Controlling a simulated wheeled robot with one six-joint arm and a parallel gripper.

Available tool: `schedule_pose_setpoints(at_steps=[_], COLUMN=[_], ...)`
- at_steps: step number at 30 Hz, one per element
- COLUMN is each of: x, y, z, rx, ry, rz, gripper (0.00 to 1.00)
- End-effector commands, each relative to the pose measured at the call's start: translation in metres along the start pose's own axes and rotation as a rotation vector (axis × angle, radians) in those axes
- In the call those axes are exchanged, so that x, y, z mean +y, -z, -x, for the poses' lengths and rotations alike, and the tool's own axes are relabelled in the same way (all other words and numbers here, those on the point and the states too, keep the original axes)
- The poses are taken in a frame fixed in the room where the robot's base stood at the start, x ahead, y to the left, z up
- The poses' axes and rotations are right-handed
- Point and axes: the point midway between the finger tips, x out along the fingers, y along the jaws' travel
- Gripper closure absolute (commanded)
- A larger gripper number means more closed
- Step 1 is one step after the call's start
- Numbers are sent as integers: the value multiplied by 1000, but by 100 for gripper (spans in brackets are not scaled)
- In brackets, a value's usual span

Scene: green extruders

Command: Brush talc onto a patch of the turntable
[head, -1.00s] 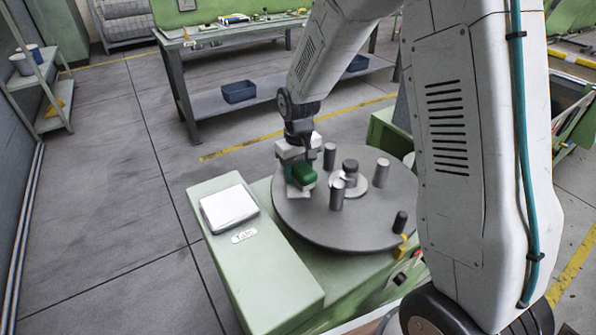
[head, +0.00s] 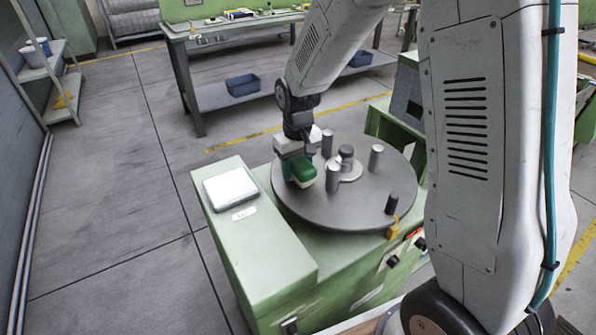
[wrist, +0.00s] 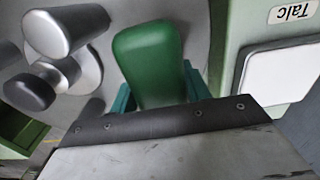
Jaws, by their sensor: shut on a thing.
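My gripper (head: 300,165) is shut on a green brush (head: 303,168) over the left part of the grey turntable (head: 300,213). In the wrist view the green back of the brush (wrist: 148,62) shows between teal fingers. Its underside is hidden, so I cannot tell whether it touches the turntable. The talc tray (head: 230,188), filled white, sits on the green cabinet left of the turntable, above a small label. In the wrist view the talc tray (wrist: 283,80) is at the right, beside the label "Talc" (wrist: 291,12).
Several upright grey pegs (head: 333,177) and a central hub (head: 346,160) stand on the turntable, close to the brush. A yellow part (head: 393,228) is at its front right edge. A workbench (head: 240,27) stands behind. Open floor lies to the left.

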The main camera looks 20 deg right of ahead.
Motion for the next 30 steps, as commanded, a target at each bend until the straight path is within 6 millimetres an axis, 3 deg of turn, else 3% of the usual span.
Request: schedule_pose_setpoints(at_steps=[18, 30], x=[0, 0], y=[0, -1], z=[54, 58], rx=[-1, -3], ry=[0, 0], rz=[0, 0], gripper=[78, 78])
